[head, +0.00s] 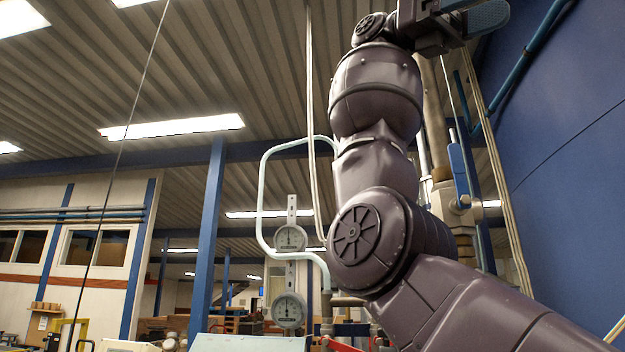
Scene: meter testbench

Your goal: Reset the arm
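My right arm rises from the lower right corner of the head view, bent at the elbow and reaching up to the top edge. My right gripper (474,17) is at the top right, partly cut off by the frame edge. One finger with a blue-grey pad shows; whether the fingers are apart cannot be told. I see nothing held in it. My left arm and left gripper are not in view.
A blue-handled valve (460,172) and vertical pipes are close behind my arm. A blue wall (565,170) is at right.

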